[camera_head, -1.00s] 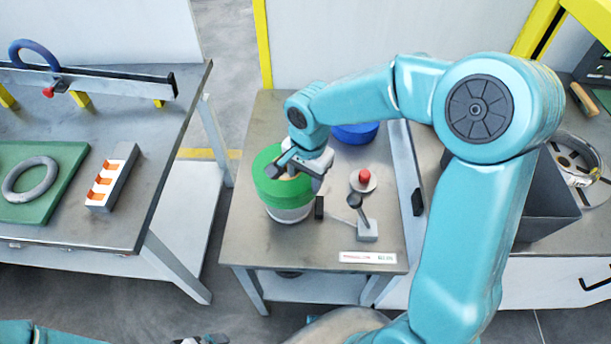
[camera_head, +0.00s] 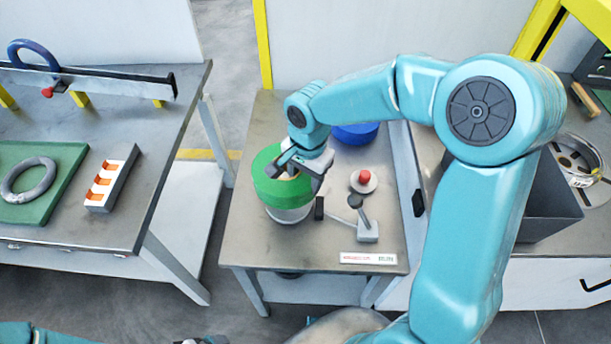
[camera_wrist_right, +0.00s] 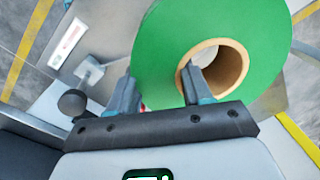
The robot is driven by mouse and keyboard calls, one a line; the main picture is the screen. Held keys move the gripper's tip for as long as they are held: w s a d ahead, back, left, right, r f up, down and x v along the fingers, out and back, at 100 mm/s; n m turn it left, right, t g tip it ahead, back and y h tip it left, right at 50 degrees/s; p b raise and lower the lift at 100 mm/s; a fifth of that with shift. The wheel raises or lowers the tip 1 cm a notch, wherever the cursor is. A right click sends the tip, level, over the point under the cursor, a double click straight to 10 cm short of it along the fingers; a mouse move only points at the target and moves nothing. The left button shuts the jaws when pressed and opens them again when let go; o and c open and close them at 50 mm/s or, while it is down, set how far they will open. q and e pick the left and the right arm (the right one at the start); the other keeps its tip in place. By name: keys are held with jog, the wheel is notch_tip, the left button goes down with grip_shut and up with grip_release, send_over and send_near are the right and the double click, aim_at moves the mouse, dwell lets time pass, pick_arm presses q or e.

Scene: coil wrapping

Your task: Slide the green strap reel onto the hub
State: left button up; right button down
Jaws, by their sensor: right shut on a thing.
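The green strap reel (camera_head: 270,185) is in the head view on the small grey table, over a pale round base (camera_head: 290,215) that shows below it. I take this base to be the hub, but the reel hides its top. I cannot tell how far the reel is down on it. My right gripper (camera_head: 297,163) is shut on the reel from above. In the right wrist view, the gripper (camera_wrist_right: 155,88) has one finger in the reel's tan core (camera_wrist_right: 232,65) and one at its outer side. A bit of my left gripper (camera_head: 203,340) shows at the bottom edge.
A red button (camera_head: 365,176), a black-knobbed lever (camera_head: 362,215) and a label plate (camera_head: 368,258) are right of the reel. A blue round thing (camera_head: 356,133) is behind, partly hidden by my arm. The table's front left is clear.

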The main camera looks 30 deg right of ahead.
jog(key=shift+r, duration=0.1)
dwell(0.4)
jog(key=shift+f+b, duration=3.9)
jog(key=shift+f, duration=0.2)
jog(key=c, duration=0.7)
grip_release()
jog(key=o, duration=0.3)
jog(key=shift+r, duration=0.1)
jog(key=r, duration=0.5)
jog(key=r+p, duration=0.1)
jog(key=r, duration=0.4)
jog(key=s+r+p, duration=0.1)
jog(key=r, duration=0.5)
jog(key=shift+d, duration=0.2)
jog(key=shift+s, duration=0.2)
